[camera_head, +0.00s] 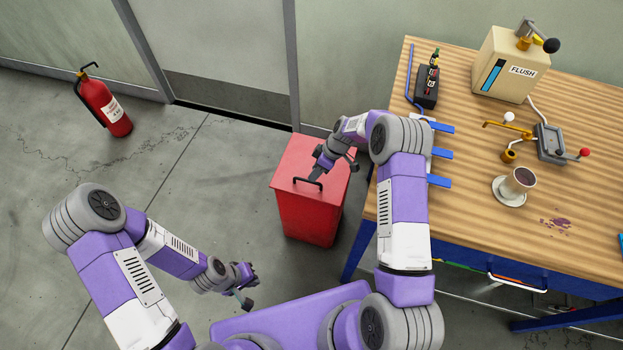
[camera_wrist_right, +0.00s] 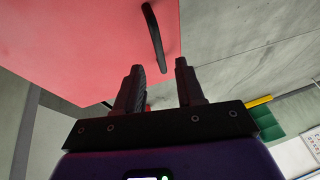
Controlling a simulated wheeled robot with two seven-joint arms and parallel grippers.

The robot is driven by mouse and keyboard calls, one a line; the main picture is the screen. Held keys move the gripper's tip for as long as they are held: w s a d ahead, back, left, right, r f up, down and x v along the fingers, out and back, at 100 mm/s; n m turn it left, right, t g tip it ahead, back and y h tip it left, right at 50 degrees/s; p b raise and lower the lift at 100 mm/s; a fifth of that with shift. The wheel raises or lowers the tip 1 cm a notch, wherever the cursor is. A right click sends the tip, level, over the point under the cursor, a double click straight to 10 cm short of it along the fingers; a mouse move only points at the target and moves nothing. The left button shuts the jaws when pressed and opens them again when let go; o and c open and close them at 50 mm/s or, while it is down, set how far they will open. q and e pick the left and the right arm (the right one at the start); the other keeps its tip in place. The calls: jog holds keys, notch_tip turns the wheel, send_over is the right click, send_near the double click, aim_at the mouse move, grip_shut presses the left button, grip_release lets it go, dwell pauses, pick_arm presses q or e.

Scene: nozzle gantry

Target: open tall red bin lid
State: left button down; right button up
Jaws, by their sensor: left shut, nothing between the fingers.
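The tall red bin (camera_head: 308,218) stands on the floor left of the workbench, its flat red lid (camera_head: 297,152) lying shut on top. A black bar handle (camera_head: 300,180) is on the lid's near edge. My right gripper (camera_head: 316,175) is over the lid, close to the handle. In the right wrist view, the fingers (camera_wrist_right: 159,72) are apart with nothing between them. The handle (camera_wrist_right: 154,42) lies just beyond the fingertips; I see no contact. The red lid (camera_wrist_right: 85,45) also fills the upper left there. My left gripper (camera_head: 248,292) is shut and empty, low at the left of the bin.
The wooden workbench (camera_head: 455,130) is right of the bin, with a flush box (camera_head: 508,68), a cup (camera_head: 518,180) and blue prongs (camera_head: 440,154) at its left edge. A wall is behind the bin. A fire extinguisher (camera_head: 103,103) stands far left; the floor between is clear.

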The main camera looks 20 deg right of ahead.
jog(key=b+x, duration=0.1)
jog(key=x, duration=0.3)
jog(key=shift+f, duration=0.1)
grip_shut()
